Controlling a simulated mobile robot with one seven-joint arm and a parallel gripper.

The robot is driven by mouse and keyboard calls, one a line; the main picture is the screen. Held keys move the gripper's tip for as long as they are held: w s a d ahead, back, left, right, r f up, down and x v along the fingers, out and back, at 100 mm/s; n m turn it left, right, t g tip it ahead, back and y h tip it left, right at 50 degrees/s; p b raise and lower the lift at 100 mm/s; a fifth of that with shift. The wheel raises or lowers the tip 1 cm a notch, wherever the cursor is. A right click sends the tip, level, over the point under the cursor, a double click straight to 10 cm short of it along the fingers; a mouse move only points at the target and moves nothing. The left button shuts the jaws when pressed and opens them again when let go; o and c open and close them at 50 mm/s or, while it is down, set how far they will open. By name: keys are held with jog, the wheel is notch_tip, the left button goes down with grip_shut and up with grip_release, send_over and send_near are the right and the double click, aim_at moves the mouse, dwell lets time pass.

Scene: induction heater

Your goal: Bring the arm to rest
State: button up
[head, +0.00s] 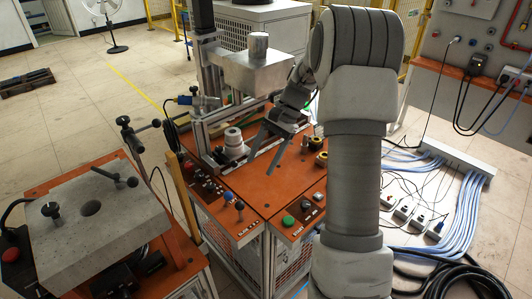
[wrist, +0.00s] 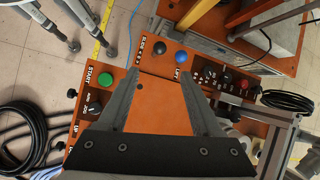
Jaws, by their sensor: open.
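My gripper (head: 257,165) hangs at the end of my bent arm, above the orange top of the induction heater bench (head: 243,190). Its two fingers are apart and point down to the left in the head view, with nothing between them. In the wrist view, my gripper (wrist: 158,76) shows both grey fingers spread over bare orange panel (wrist: 155,105). I cannot tell the exact height of the fingertips above the bench.
A metal block (head: 255,72) on an upright frame stands behind my gripper. A grey slab (head: 95,215) on another orange bench is at lower left. Cables (head: 450,200) run along the floor at right.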

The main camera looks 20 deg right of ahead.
jog(key=shift+v, duration=1)
jog(key=s+a+r+n+t+h, duration=0.2)
jog(key=s+a+r+n+h, duration=0.25)
jog(key=s+a+r, duration=0.5)
jog(key=s+a+r+n+t+h, duration=0.1)
jog(key=s+n+t, duration=0.3)
jog(key=s, duration=0.9)
jog(key=shift+s+a+r+n+t+h, duration=0.3)
jog(key=shift+a+r+n, duration=0.45)
jog(key=shift+n, duration=0.8)
jog(key=shift+w+d, duration=0.1)
